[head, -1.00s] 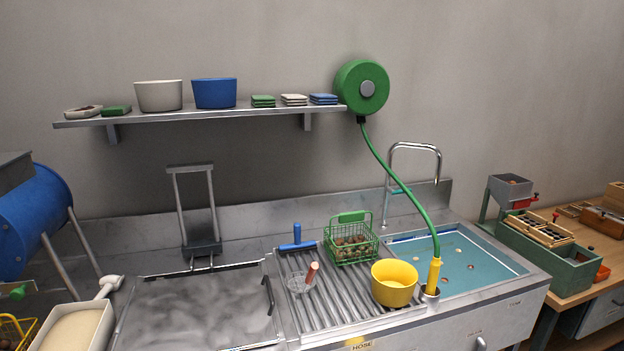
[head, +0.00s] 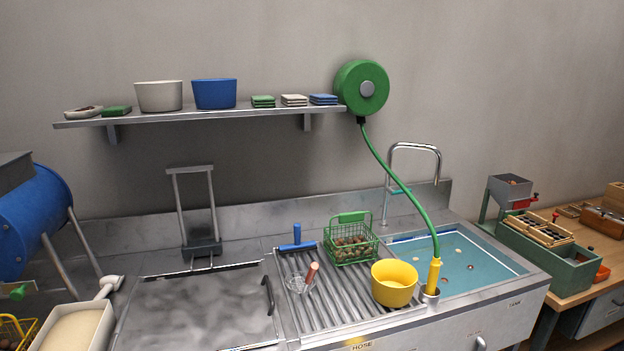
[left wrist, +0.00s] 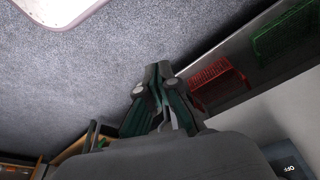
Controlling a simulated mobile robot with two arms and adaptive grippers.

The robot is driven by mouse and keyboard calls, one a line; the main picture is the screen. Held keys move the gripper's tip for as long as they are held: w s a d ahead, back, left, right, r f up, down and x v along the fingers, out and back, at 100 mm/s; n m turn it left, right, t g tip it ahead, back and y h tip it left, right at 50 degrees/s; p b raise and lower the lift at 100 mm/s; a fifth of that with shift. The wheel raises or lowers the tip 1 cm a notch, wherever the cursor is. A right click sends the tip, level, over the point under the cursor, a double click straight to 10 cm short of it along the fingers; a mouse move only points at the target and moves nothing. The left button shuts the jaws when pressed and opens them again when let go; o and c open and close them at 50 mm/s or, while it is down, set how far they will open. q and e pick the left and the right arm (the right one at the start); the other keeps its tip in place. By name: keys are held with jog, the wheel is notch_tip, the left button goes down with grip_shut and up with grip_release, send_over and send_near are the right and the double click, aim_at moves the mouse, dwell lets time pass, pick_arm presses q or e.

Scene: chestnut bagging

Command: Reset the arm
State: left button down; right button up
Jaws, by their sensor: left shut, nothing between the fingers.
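Neither of my arms shows in the head view. In the left wrist view my left gripper (left wrist: 162,98) is shut, with its fingertips together and nothing held between them. It points out over a grey speckled surface, clear of the objects around it. My right gripper is in neither view.
In the head view a green wire basket (head: 352,243) of chestnuts, a yellow bowl (head: 394,283) and a blue squeegee (head: 297,240) sit on the ribbed drainer, beside the water-filled sink (head: 470,265). A red basket (left wrist: 220,83) and green basket (left wrist: 288,35) show in the left wrist view.

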pick_arm(q)
jog(key=s+a+f+g, duration=0.1)
jog(key=s+a+f, duration=0.2)
jog(key=s+f, duration=1.5)
notch_tip(320, 180, down, 4)
jog(key=shift+s+a+r+g, duration=0.15)
jog(key=shift+s+r+g, duration=0.05)
jog(key=shift+s+g, duration=0.1)
